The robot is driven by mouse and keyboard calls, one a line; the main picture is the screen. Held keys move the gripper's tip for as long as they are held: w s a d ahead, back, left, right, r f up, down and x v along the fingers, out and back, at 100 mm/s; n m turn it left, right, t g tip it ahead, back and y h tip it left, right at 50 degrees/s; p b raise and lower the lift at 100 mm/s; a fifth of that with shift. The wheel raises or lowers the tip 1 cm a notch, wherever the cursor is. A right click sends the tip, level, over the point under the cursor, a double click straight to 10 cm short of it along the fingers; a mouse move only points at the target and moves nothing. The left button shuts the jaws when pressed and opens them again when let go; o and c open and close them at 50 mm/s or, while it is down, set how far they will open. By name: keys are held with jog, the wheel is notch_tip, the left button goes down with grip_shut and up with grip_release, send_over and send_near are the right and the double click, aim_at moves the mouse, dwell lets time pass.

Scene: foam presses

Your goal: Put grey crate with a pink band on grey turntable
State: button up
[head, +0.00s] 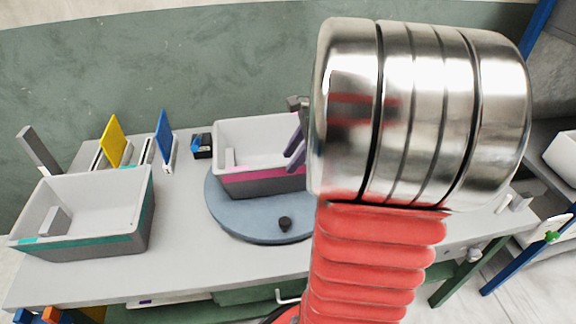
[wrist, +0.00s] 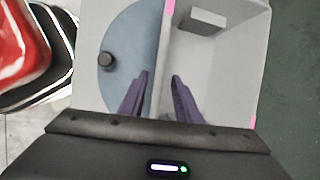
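The grey crate with a pink band (head: 262,187) sits upright on the round grey-blue turntable (head: 230,222), towards its back. The crate's right end is hidden behind my arm. My gripper (head: 292,157) is at the right part of the crate, its dark purple fingers parted. In the wrist view my gripper (wrist: 160,75) has one finger over the crate's inside (wrist: 215,75) and the other on the turntable side (wrist: 125,50), with a crate wall between them. A gap shows between the fingers, and they do not look closed on the wall.
A grey crate with a teal band (head: 90,245) stands on the left of the table (head: 190,270). Yellow (head: 113,140) and blue (head: 163,135) upright panels and a small black-and-blue box (head: 202,146) are behind. A black knob (head: 284,223) stands on the turntable's front.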

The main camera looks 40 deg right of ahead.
jog(key=v, duration=0.5)
jog(key=shift+w, duration=0.1)
dwell(0.6)
jog(key=s+a+n+h, duration=0.1)
jog(key=s+a+n, duration=0.2)
jog(key=a+n, duration=0.9)
jog(key=s+a+r+n+t+h, duration=0.1)
jog(key=s+a+n, duration=0.1)
jog(key=a+n, duration=1)
jog(key=a, duration=0.5)
jog(key=shift+s+a, duration=0.2)
jog(key=shift+s, duration=0.2)
jog(key=shift+r, duration=0.15)
jog(key=shift+c, duration=0.5)
